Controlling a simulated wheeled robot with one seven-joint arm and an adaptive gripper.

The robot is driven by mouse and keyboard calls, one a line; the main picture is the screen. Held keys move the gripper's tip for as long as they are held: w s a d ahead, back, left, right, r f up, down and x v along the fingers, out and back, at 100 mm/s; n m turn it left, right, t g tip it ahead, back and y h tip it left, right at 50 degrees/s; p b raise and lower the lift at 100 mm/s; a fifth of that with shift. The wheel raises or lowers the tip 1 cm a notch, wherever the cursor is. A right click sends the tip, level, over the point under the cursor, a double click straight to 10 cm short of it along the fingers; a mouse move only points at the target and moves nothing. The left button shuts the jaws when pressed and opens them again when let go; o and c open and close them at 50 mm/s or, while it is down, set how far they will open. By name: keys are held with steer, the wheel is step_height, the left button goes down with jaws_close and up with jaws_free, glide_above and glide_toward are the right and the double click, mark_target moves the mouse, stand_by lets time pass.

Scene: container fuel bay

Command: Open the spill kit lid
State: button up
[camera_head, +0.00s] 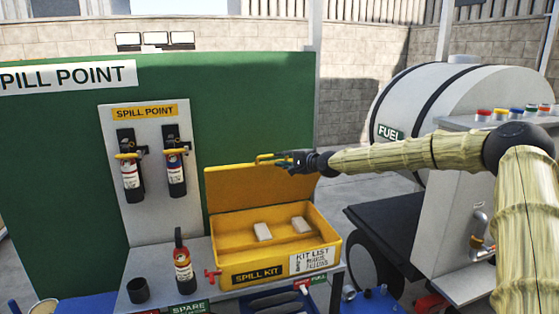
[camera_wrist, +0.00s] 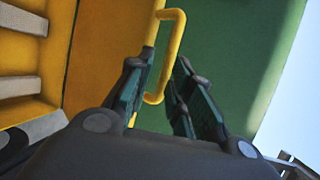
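The yellow spill kit (camera_head: 272,273) stands on the grey bench, with two pale blocks inside it. Its lid (camera_head: 262,187) is raised and stands up at the box's back edge. A yellow bar handle (camera_head: 266,157) sits on the lid's top edge. My gripper (camera_head: 282,161) is at the right part of this handle. In the wrist view the handle (camera_wrist: 174,40) passes between my gripper's two fingers (camera_wrist: 160,85), which are apart with a gap on the right side. The lid's inner face (camera_wrist: 105,45) fills the left of that view.
A red-labelled bottle (camera_head: 183,265) and a dark cup (camera_head: 138,290) stand on the bench left of the box. Two bottles (camera_head: 131,178) hang on the SPILL POINT panel. A green wall (camera_head: 240,110) rises behind the lid. A white FUEL tank (camera_head: 430,100) stands at the right.

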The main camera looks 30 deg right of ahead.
steer(key=v, duration=0.8)
steer(key=shift+d, duration=0.1)
steer(key=shift+c, duration=0.3)
